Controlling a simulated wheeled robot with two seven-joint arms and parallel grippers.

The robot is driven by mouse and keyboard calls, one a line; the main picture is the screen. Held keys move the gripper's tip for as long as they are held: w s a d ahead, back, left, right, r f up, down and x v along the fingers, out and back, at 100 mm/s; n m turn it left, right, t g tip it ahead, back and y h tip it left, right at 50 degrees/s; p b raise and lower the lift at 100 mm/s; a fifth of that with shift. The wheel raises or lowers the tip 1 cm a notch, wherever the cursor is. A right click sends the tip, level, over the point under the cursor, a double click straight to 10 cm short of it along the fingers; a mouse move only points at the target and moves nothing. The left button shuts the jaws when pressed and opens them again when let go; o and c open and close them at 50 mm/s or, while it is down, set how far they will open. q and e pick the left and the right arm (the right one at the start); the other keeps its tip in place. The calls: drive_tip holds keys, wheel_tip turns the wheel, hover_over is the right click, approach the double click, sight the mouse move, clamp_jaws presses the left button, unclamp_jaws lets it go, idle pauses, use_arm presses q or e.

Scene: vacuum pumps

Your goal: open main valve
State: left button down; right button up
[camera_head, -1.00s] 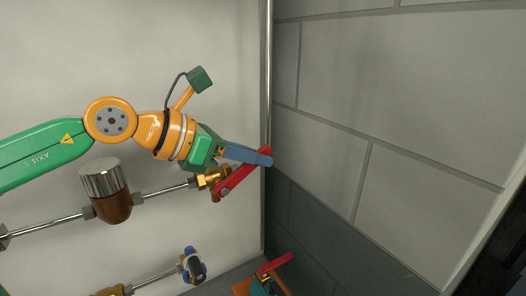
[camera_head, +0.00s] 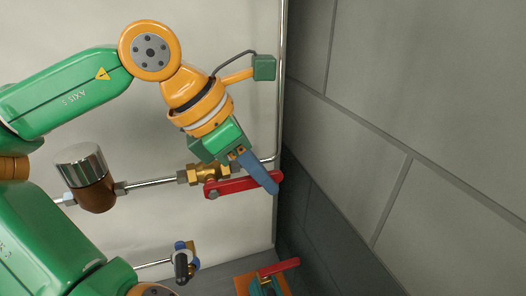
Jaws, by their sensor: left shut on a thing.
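The main valve is a brass valve body (camera_head: 207,174) on a horizontal pipe on the pale panel, with a red lever handle (camera_head: 235,186). The lever lies nearly level, roughly along the pipe, with its free end to the right. My left gripper (camera_head: 260,176) comes down from the upper left. Its blue fingers are shut on the lever near its free end and partly cover it. My right gripper is not in view.
A brown cylinder with a silver cap (camera_head: 83,170) sits on the same pipe, left of the valve. Below are a small blue and dark fitting (camera_head: 184,262) and another red-handled valve (camera_head: 279,268). A grey block wall (camera_head: 380,120) stands close on the right.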

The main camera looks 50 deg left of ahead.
sight(240, 178)
use_arm(q)
drive_tip(key=shift+f, duration=0.25)
drive_tip(key=c, duration=1)
unclamp_jaws()
drive_tip(key=shift+o, duration=0.4)
drive_tip(key=shift+w, duration=0.15)
drive_tip(key=shift+r, duration=0.15)
drive_tip(key=v, duration=0.7)
drive_tip(key=shift+d, duration=0.1)
drive_tip(key=shift+w, duration=0.1)
